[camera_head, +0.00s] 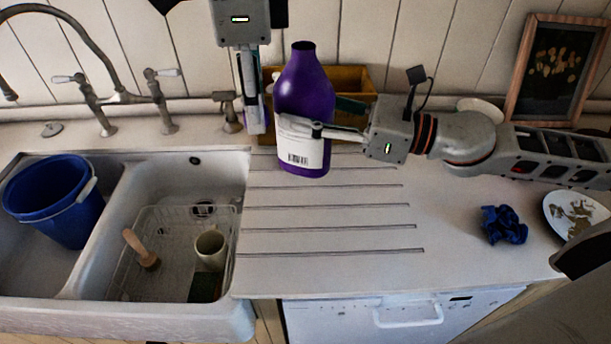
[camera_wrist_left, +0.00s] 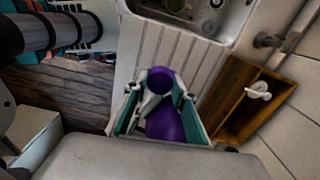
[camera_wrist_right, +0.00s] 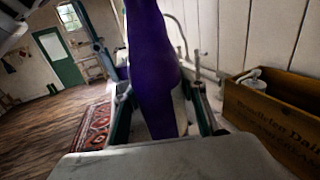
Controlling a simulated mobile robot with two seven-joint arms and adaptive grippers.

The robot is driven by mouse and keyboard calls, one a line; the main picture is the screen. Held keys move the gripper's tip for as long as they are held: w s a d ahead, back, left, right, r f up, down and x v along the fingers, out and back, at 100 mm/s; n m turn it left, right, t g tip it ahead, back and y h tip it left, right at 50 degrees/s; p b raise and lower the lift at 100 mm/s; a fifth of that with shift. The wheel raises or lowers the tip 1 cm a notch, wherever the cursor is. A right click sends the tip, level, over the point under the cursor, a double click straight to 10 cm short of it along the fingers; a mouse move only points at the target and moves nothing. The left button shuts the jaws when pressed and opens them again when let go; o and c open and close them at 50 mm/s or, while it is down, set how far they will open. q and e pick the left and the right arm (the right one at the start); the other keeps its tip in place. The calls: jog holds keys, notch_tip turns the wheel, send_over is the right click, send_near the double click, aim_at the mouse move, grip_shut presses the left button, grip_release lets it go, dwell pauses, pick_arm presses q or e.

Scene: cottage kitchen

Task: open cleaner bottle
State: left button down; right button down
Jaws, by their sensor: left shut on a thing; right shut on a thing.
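The purple cleaner bottle (camera_head: 306,88) is upright above the drainboard, its white label and barcode facing front. Its neck (camera_wrist_left: 161,79) has a dark round top that looks uncapped. My right gripper (camera_head: 305,126) is shut around the bottle's lower body from the right; the bottle (camera_wrist_right: 153,70) also fills the gap between its fingers in the right wrist view. My left gripper (camera_head: 255,128) points down just left of the bottle. In the left wrist view a small pale thing (camera_wrist_left: 150,105) shows between its fingers (camera_wrist_left: 163,140); I cannot tell whether it is a cap.
A wooden box (camera_head: 345,80) stands against the wall behind the bottle, with a white item (camera_wrist_left: 258,90) in it. The double sink (camera_head: 235,200) is at left, with a blue bucket (camera_head: 60,205). A blue cloth (camera_head: 503,225) and a plate (camera_head: 575,213) lie at right. The front drainboard is clear.

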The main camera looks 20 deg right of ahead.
notch_tip(320, 180, down, 16)
jog(key=b, duration=0.3)
jog(key=shift+r+b, duration=0.25)
jog(key=shift+b, duration=0.1)
jog(key=shift+f, duration=0.15)
jog(key=c, duration=1.2)
grip_release()
jog(key=shift+d, duration=0.1)
jog(key=b+v, duration=0.3)
jog(key=v, duration=0.8)
jog(key=shift+s+d+b, duration=0.3)
